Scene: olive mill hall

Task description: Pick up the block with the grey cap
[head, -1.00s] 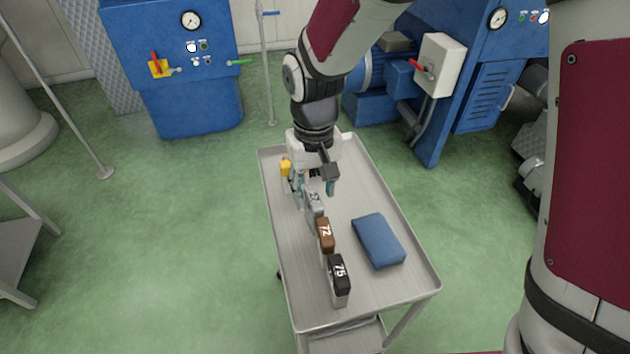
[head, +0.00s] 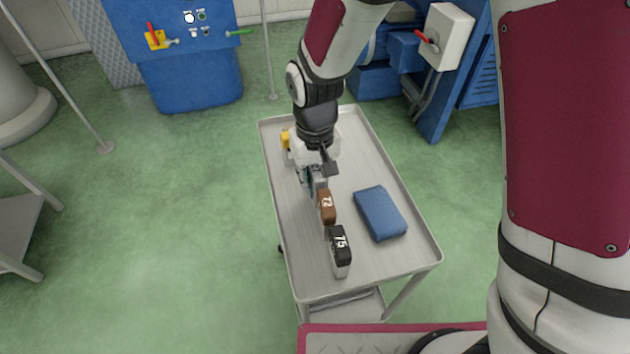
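The block with the grey cap (head: 319,179) stands on the metal cart, in line with the other blocks, just behind the brown-capped one. My gripper (head: 317,174) points down at it, low over the cart. A finger with a teal pad shows close at the block's left side, and a dark finger is at its right and rear. The gripper and its neighbour hide much of the block. I cannot tell whether the fingers press on it.
A brown-capped block marked 72 (head: 327,206) and a black-capped block marked 75 (head: 341,248) stand in front. A yellow-capped block (head: 286,140) is behind left. A blue pad (head: 380,213) lies right on the cart (head: 380,274). The cart has raised rims.

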